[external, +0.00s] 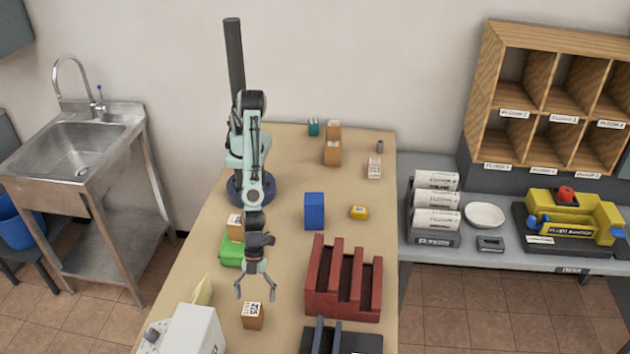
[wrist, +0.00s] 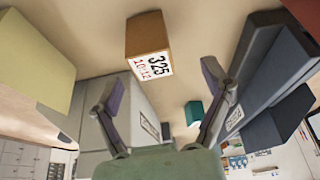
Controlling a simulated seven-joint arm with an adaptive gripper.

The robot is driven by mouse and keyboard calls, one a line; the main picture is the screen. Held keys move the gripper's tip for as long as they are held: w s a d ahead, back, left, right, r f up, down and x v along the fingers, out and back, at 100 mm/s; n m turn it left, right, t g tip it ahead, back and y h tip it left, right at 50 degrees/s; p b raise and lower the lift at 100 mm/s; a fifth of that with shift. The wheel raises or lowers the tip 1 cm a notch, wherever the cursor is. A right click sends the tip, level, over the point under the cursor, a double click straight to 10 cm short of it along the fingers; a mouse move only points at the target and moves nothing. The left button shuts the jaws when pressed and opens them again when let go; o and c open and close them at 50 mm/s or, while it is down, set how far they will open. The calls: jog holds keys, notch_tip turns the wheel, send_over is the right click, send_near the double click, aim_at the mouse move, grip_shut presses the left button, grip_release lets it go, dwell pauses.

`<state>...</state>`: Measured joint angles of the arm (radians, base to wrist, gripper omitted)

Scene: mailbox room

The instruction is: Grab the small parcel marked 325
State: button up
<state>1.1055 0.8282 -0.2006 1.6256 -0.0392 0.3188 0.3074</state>
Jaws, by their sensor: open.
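The small parcel marked 325 (wrist: 148,38) is a brown box with a white label, seen in the wrist view beyond my open fingers. In the external view, a small brown parcel (external: 252,317) with a white label stands on the table near its front; it appears to be the same one, but its label is not readable there. My gripper (external: 255,295) hangs just behind and above it, fingers spread, empty and apart from it. In the wrist view my gripper (wrist: 163,83) shows both fingertips, with the parcel between their lines.
A dark red rack (external: 343,290) and a black tray (external: 340,341) stand right of the parcel. A white machine (external: 192,330) and a yellow piece (external: 203,290) are at left. A green box (external: 230,252) sits behind. Other parcels (external: 332,153) lie at the far end.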

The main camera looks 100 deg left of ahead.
aim_at(253, 331)
jog(key=x, duration=0.4)
jog(key=s+x, duration=0.1)
jog(key=x, duration=0.1)
jog(key=shift+d+f, duration=0.3)
jog(key=shift+f, duration=0.05)
jog(key=c, duration=1.3)
